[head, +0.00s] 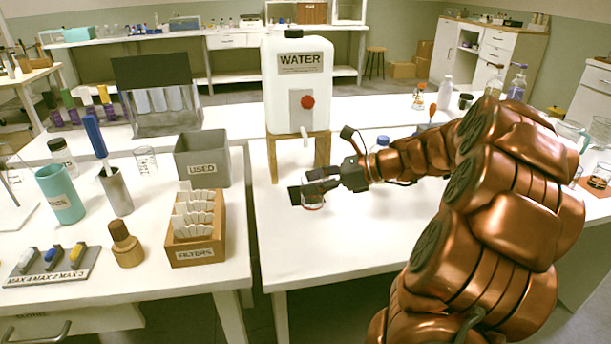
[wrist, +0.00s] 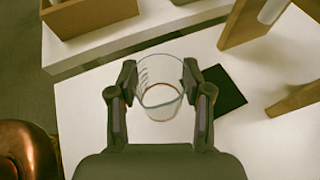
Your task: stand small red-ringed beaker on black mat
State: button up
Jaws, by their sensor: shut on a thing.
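My gripper (head: 320,182) is shut on a small clear beaker (head: 313,203). In the wrist view my gripper (wrist: 159,76) has one finger on each side of the beaker (wrist: 160,97), which has graduation marks and a reddish ring near its bottom. The beaker looks roughly upright. The black mat (head: 294,195) lies on the white table by the water tank, partly hidden by the beaker and gripper. In the wrist view the mat (wrist: 228,90) shows to the right of the beaker, behind the right finger. I cannot tell how far the beaker's base is above the table.
The white water tank (head: 297,85) stands on a wooden stand (head: 272,160) just behind the mat. A wooden filter box (head: 196,252) and a grey used bin (head: 203,160) are on the left table, across a gap. The table front is clear.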

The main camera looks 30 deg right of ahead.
jog(key=w+d, duration=0.1)
jog(key=w, duration=0.2)
jog(key=w+d, duration=0.1)
jog(key=w, duration=0.1)
jog(key=w+d, duration=0.1)
jog(key=w, duration=0.2)
jog(key=shift+w+d+b, duration=0.35)
jog(key=shift+d+b, duration=0.05)
notch_tip(320, 180, down, 4)
jog(key=shift+w+r+b, duration=0.1)
jog(key=shift+r+b, duration=0.1)
jog(key=shift+b, duration=0.4)
jog(key=o, duration=1.1)
jog(key=shift+f, duration=0.1)
